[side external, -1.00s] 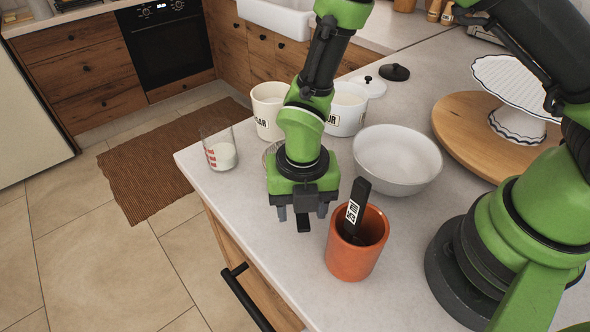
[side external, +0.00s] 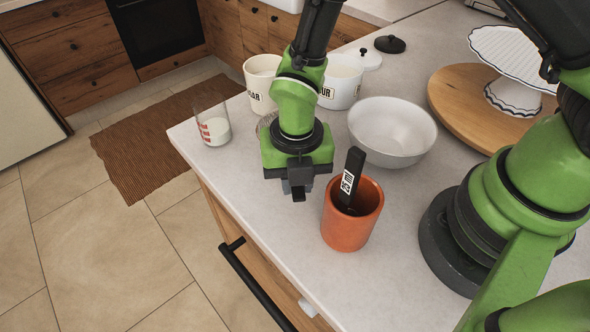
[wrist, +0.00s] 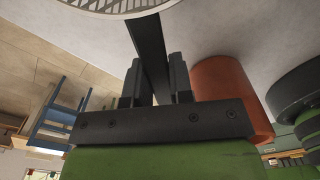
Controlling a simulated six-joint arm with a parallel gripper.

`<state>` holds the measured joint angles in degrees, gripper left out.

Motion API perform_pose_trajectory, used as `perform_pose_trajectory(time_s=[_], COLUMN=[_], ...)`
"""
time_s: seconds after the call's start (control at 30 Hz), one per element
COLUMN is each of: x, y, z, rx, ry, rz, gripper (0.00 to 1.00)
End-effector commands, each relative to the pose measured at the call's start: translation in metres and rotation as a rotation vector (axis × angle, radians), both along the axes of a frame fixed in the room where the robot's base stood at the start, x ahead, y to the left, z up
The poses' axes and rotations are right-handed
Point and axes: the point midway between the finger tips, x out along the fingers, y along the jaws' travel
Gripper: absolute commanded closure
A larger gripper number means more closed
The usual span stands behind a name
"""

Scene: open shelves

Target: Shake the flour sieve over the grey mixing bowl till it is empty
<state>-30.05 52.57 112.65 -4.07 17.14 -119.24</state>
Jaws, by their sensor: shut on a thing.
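My gripper (side external: 298,188) is low over the front of the counter, shut on the black handle of the flour sieve. In the wrist view the handle (wrist: 149,48) runs between the two fingers (wrist: 157,82), and part of the sieve's round mesh rim (wrist: 125,12) shows at the top edge. In the side view only a sliver of the sieve (side external: 265,124) shows behind my gripper, so I cannot see what it holds. The mixing bowl (side external: 407,155), pale grey-white, stands upright on the counter to the right of the sieve, apart from it.
An orange pot (side external: 347,232) with a black-handled tool (side external: 352,170) stands close right of my gripper. A measuring glass (side external: 213,130) is left near the counter edge. White canisters (side external: 262,84) stand behind. A cake stand (side external: 512,95) on a round board is back right.

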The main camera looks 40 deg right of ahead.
Motion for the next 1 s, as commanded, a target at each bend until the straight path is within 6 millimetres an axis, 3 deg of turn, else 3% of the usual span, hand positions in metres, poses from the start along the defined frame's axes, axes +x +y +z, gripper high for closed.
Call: perform_pose_trajectory(time_s=[0.57,1.0], x=[0.002,-0.002], y=[-0.006,-0.082], z=[0.093,0.141], rx=[0.002,0.006], ry=[-0.006,-0.002], rz=[-0.064,-1.028], gripper=[0.98,0.98])
